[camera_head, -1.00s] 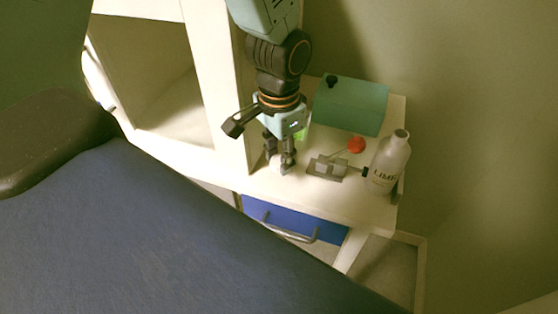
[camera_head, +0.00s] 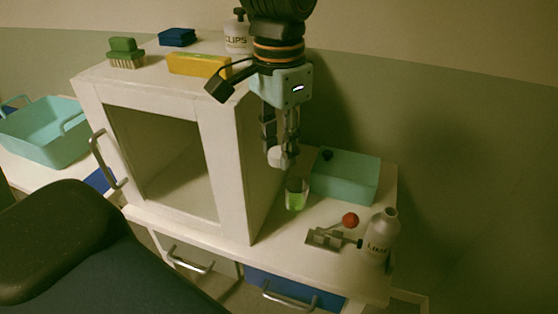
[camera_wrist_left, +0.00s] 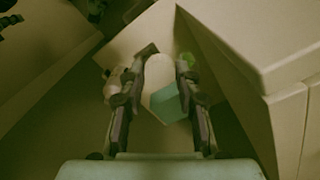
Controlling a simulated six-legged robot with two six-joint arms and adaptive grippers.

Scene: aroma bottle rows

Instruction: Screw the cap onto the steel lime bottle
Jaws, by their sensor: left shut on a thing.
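The lime bottle (camera_head: 378,244) is pale grey-white with a dark LIME label. It stands upright and uncapped at the right end of the low counter, beside a small grey clamp (camera_head: 328,238) with a red-knobbed lever. My right gripper is in neither view.
A teal box (camera_head: 346,178) with a dark knob and a clear cup with green contents (camera_head: 296,196) stand behind the clamp. A tall white cabinet (camera_head: 233,165) rises left of the gripper. A yellow box (camera_head: 198,65), brush and CLIPS bottle (camera_head: 237,37) are on its top.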

